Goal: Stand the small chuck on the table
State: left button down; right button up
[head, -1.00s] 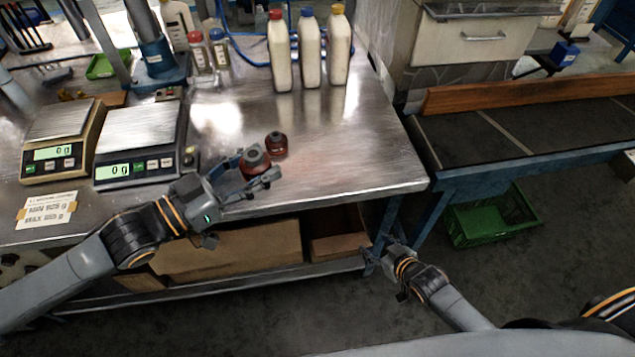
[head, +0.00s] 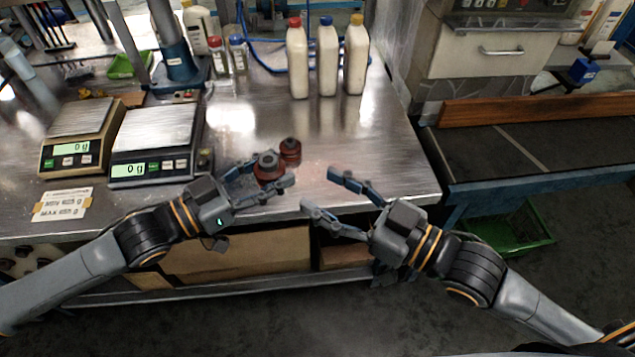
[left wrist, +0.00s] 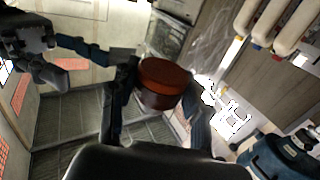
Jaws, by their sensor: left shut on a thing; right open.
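My left gripper (head: 271,181) is shut on a dark red chuck (head: 269,167) near the table's front edge.
Two scales (head: 155,135) stand at the left, with a paper label (head: 62,204) in front. Three white bottles (head: 327,65) stand at the back, and small jars (head: 238,55) stand further left. The table is clear right of the chucks.

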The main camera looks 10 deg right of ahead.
aim_at(275, 166)
jog(key=x, duration=1.2)
jog(key=shift+r, duration=0.15)
jog(key=shift+s, duration=0.1)
jog(key=shift+c, duration=0.2)
jog(key=c, duration=1.1)
pick_arm(q)
jog(key=c, duration=0.6)
grip_release()
pick_arm(e)
grip_shut()
pick_arm(q)
jog(key=shift+o, duration=0.2)
